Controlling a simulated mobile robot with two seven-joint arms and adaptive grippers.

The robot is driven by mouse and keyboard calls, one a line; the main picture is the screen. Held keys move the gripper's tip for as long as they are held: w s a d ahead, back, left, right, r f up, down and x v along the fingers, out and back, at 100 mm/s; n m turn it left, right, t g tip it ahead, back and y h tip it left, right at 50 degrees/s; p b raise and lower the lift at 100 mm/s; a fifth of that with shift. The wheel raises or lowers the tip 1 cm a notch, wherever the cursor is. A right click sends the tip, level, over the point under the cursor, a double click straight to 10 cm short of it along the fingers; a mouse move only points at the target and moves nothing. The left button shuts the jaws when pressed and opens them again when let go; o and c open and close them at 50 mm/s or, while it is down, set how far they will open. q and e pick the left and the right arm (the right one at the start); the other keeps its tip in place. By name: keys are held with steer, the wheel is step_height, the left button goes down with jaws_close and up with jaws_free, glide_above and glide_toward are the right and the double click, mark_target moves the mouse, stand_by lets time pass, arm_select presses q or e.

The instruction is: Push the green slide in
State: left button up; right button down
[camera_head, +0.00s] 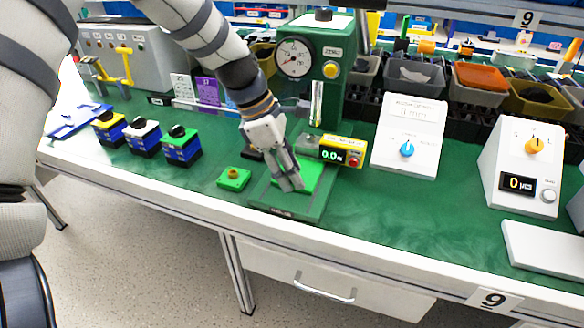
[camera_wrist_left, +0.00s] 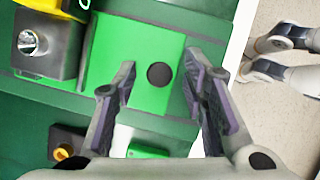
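The green slide (camera_head: 314,172) is a bright green plate on the base of the green press (camera_head: 332,62). In the left wrist view the slide (camera_wrist_left: 148,40) shows a black round spot (camera_wrist_left: 159,75) on its top. My left gripper (camera_head: 291,184) points down over the front part of the slide. In the left wrist view its two fingers (camera_wrist_left: 160,90) stand apart with nothing gripped between them. The right finger overlaps the slide's outer edge. Whether the fingertips touch the slide I cannot tell. My right gripper is not in view.
A small green box with an orange-brown button (camera_head: 234,176) is left of the press base. The table's front edge is close to the base.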

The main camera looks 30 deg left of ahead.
mark_target(304, 168)
arm_select(q)
steer(key=shift+c, duration=0.5)
